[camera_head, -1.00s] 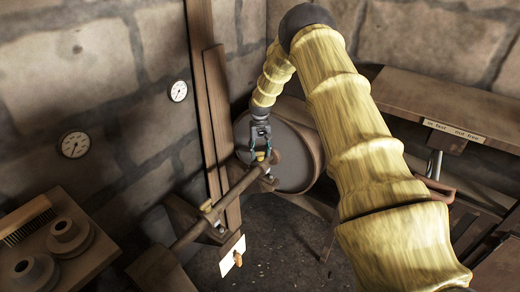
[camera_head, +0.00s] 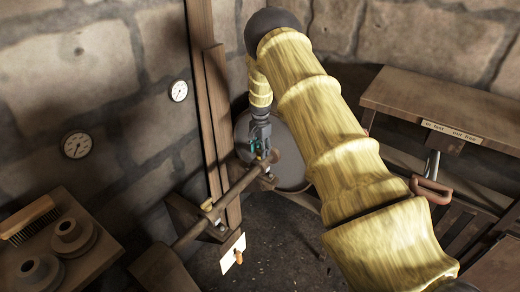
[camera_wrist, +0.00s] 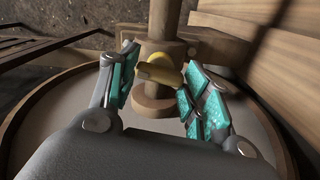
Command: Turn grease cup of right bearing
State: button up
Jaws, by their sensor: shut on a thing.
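The brass grease cup (camera_wrist: 160,70) sits on top of the right bearing, at the far end of the shaft (camera_head: 237,190). My gripper (camera_head: 259,152) comes down on it from above, beside the large round wheel (camera_head: 290,165). The cup is mostly hidden by the fingers in the head view. The bearing's body is largely covered there too.
A second brass cup (camera_head: 207,206) sits on the near bearing. Wooden posts (camera_head: 218,130) rise by the stone wall with two gauges (camera_head: 76,145). A table (camera_head: 60,245) with a brush stands at left, a labelled bench (camera_head: 440,105) at right. A white tag (camera_head: 232,254) hangs below the shaft.

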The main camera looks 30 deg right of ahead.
jog(key=m, duration=0.4)
jog(key=shift+m, duration=0.3)
jog(key=m, duration=0.3)
jog(key=shift+m, duration=0.3)
jog(key=m, duration=0.4)
jog(key=shift+p, duration=0.3)
jog(key=shift+m, duration=1.7)
jog(key=o, duration=1)
jog(key=shift+r, duration=0.1)
